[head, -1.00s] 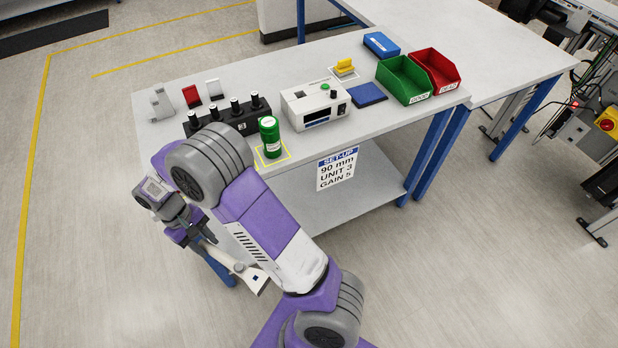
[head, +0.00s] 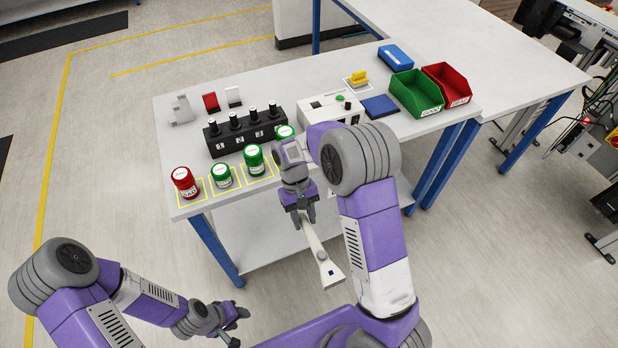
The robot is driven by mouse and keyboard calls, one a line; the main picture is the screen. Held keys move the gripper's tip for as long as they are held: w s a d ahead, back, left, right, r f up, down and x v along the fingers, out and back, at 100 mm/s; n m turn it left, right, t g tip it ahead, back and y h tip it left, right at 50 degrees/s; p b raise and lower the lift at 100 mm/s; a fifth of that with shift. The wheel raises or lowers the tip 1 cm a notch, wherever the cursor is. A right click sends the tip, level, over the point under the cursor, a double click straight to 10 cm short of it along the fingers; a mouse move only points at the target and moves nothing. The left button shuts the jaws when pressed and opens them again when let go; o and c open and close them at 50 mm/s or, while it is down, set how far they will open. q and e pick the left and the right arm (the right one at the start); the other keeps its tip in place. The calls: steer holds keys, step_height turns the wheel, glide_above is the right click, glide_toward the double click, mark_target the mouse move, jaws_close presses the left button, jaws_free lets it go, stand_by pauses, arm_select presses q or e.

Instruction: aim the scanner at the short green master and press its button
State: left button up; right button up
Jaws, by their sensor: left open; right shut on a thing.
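Several green masters stand on yellow-outlined squares along the bench's front edge. The short green master (head: 222,177) is second from the left, between a red master (head: 185,184) and a taller green master (head: 254,161). Another green master (head: 285,133) is partly hidden by my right arm. My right gripper (head: 303,218) is shut on the white scanner (head: 320,252), in front of the bench and to the right of the short master. My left gripper (head: 240,325) is open and empty, low in front of the bench.
A black numbered holder with several black knobs (head: 243,132) stands behind the masters. A white instrument box (head: 325,106) is partly hidden by my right arm. Green (head: 417,93) and red (head: 448,86) bins stand at the bench's right. The floor left of the bench is clear.

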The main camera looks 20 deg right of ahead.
step_height(320, 180, up, 15)
steer(key=p, duration=1.3)
steer(key=shift+f, duration=0.1)
